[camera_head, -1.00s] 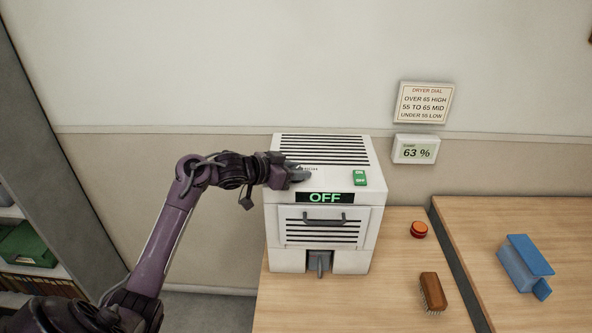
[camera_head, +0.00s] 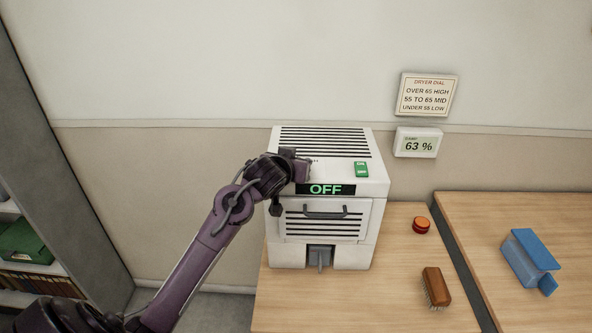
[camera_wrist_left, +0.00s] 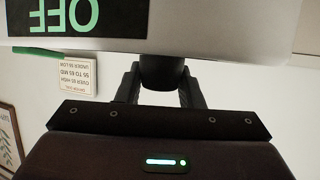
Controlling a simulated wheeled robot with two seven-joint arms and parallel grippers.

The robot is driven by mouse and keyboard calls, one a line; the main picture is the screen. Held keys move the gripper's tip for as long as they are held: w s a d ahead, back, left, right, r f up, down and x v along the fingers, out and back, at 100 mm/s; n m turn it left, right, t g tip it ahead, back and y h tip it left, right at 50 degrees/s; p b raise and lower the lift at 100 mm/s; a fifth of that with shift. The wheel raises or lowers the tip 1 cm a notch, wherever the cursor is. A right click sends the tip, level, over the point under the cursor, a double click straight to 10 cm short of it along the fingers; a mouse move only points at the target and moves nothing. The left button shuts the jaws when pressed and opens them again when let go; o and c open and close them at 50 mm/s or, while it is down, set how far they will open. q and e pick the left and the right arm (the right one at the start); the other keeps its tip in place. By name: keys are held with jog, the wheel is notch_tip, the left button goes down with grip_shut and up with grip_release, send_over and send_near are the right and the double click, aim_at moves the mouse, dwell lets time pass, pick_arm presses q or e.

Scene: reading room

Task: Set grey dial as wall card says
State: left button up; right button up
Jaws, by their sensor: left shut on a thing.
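The white dryer (camera_head: 282,228) stands on the wooden table, and its display (camera_head: 326,189) reads OFF. My left gripper (camera_head: 301,171) is at the top front left of the dryer. In the left wrist view its two fingers (camera_wrist_left: 160,92) are shut around a dark grey round dial (camera_wrist_left: 162,70). The dial is hidden in the head view, and its pointer and marks cannot be seen. The wall card (camera_head: 427,96) reads over 65 high, 55 to 65 mid, under 55 low. The gauge (camera_head: 418,143) below it reads 63 %. My right gripper is out of view.
A green switch (camera_head: 361,170) is on the dryer top. A grey lever (camera_head: 319,258) sits low on its front. A blue object (camera_head: 526,262) is on the adjoining table.

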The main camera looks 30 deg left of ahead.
pick_arm(q)
jog(key=n+y+b, duration=0.1)
jog(key=b, duration=0.1)
jog(key=n+y+b, duration=0.1)
jog(key=y+b, duration=0.1)
jog(key=shift+f+n+g, duration=0.2)
jog(key=shift+n+g, duration=0.1)
jog(key=shift+g, duration=0.1)
jog(key=shift+r+n+g+y+b, duration=0.2)
jog(key=shift+n+g+y+b, duration=0.5)
jog(key=shift+n+y+b, duration=0.35)
jog(key=o, duration=1)
jog(key=shift+c, duration=0.2)
jog(key=b+v, duration=0.2)
jog(key=v, duration=0.5)
jog(key=shift+s+d+r+b, duration=0.2)
jog(key=shift+d+b, duration=0.05)
jog(key=shift+b, duration=0.1)
